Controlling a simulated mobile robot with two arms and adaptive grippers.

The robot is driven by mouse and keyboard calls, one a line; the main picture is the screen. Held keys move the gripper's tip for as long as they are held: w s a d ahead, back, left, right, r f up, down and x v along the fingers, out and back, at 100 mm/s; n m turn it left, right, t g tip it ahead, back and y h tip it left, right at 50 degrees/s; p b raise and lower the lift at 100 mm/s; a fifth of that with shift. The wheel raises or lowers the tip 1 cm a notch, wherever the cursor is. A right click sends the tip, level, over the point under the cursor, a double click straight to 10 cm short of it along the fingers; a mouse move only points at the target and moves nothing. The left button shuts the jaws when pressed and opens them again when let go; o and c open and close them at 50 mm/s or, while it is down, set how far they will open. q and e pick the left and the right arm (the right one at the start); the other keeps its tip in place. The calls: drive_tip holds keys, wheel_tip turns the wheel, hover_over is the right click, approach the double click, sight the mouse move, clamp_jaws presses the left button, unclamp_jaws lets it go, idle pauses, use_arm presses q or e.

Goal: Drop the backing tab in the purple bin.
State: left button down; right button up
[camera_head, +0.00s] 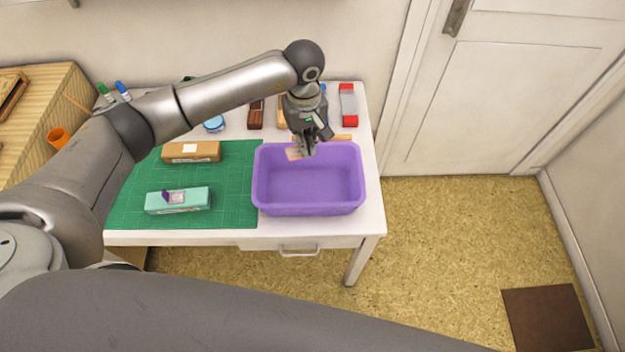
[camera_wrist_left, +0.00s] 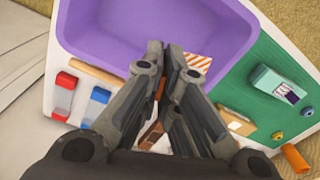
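The purple bin (camera_head: 310,209) stands at the right front of the white table; its inside looks empty, and it fills the top of the left wrist view (camera_wrist_left: 215,75). My left gripper (camera_head: 305,150) points down over the bin's back left part. Its fingers (camera_wrist_left: 164,58) are close together on a small flat tab with orange and white stripes (camera_wrist_left: 198,63). This backing tab also shows as a pale pink piece (camera_head: 293,154) sticking out left of the fingertips in the head view. The part between the fingers is hidden. My right gripper is out of view.
A green mat (camera_head: 232,190) left of the bin bears a teal box (camera_head: 178,201) and a brown box (camera_head: 192,152). A red and grey block (camera_head: 348,104) and other stamping items line the table's back.

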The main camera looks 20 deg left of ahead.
use_arm(q)
drive_tip(key=shift+f, duration=0.6)
wheel_tip(320, 180, down, 4)
drive_tip(key=shift+r+b, duration=0.1)
drive_tip(key=shift+b, duration=0.9)
drive_tip(key=c, duration=1.6)
unclamp_jaws()
drive_tip(key=shift+o, duration=0.2)
wheel_tip(320, 180, up, 12)
drive_tip(key=shift+f, duration=0.1)
